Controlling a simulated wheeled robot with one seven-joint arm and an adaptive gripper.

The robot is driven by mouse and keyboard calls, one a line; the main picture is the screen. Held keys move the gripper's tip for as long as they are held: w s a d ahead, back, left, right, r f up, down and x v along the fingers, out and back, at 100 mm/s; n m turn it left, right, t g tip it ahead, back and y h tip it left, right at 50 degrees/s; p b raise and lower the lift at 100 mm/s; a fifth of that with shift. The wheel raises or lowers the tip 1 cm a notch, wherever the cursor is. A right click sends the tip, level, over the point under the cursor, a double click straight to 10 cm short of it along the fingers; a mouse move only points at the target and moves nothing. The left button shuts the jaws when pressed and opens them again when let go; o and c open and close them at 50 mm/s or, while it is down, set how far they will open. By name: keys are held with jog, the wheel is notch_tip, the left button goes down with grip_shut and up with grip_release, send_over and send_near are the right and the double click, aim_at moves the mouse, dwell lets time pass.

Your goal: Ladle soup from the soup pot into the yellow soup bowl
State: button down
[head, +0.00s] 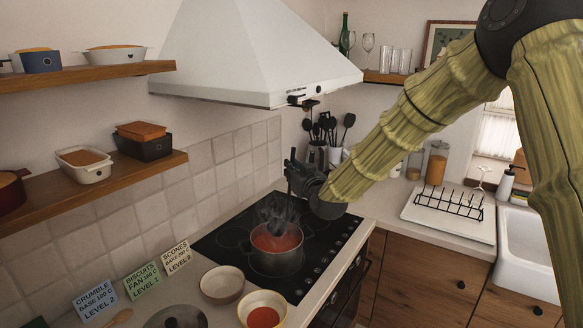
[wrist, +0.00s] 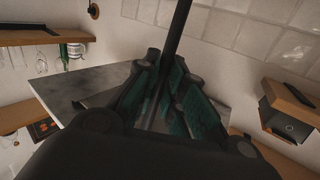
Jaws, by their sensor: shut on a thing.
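The soup pot (head: 277,264) stands on the black hob with red soup in it. A pale yellow bowl (head: 262,298) stands in front of it on the counter, with red soup in its bottom. My gripper (head: 300,178) is above and slightly right of the pot. In the wrist view my gripper (wrist: 168,78) is shut on a thin dark handle (wrist: 180,25), which looks like the ladle's. A dark, blurred shape hangs just over the pot; I cannot tell whether it is the ladle's head or steam. The ladle's contents cannot be seen.
A beige bowl (head: 222,284) stands left of the yellow bowl, with a dark round lid (head: 175,319) nearby. Recipe cards (head: 142,281) lean along the tiled wall. The white hood (head: 255,55) hangs above the hob. A utensil holder (head: 318,153) and dish rack (head: 448,203) stand behind.

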notch_tip(320, 180, down, 10)
jog(key=w+b, duration=0.2)
jog(key=shift+a+r, duration=0.15)
jog(key=shift+r, duration=0.05)
dwell(1.0)
jog(key=shift+w, duration=0.1)
